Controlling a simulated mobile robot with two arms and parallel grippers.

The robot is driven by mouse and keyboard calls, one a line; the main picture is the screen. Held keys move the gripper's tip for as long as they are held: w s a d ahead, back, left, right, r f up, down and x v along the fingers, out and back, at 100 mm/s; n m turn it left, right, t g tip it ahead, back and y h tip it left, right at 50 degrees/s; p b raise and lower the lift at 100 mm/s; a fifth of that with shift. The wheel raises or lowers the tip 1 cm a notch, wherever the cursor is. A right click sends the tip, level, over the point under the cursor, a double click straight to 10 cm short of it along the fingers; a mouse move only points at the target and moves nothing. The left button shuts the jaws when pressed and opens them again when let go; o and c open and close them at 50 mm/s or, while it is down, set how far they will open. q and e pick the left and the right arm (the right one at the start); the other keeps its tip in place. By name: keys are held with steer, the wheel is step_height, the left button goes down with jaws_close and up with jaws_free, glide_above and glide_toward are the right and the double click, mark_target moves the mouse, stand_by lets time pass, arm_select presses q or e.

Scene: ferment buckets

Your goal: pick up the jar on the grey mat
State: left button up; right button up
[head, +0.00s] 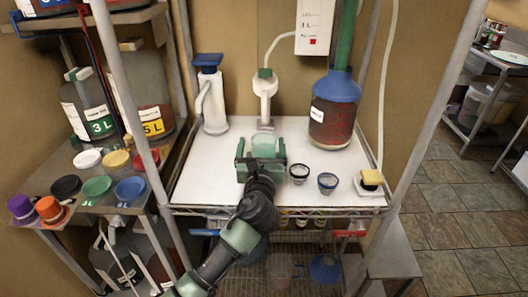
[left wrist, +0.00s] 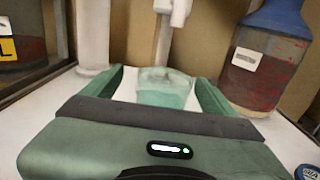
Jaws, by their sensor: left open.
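A translucent pale green jar (head: 264,143) stands upright on the white shelf top, below the white dispenser spout. It also shows in the left wrist view (left wrist: 165,92), with a greenish content. My left gripper (head: 262,152) is open, with its two green fingers on either side of the jar. In the left wrist view a finger shows to the left and right of the jar, with some gap to each. The jar's base is hidden by the gripper body. I cannot make out a grey mat under it. My right gripper is not in view.
A large blue-topped bottle of red liquid (head: 331,115) stands right of the jar; a white pump bottle (head: 212,100) stands to the left. Two small dark-rimmed cups (head: 299,173) and a yellow sponge (head: 371,178) lie right of the gripper. The shelf's left part is clear.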

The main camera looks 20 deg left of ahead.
mark_target(264, 135)
arm_select(q)
steer(key=shift+w+f, duration=0.1)
steer(key=shift+w, duration=1.15)
steer(key=shift+x, duration=1.25)
steer(key=shift+w+f, duration=0.15)
steer(key=c, duration=1.7)
jaws_close()
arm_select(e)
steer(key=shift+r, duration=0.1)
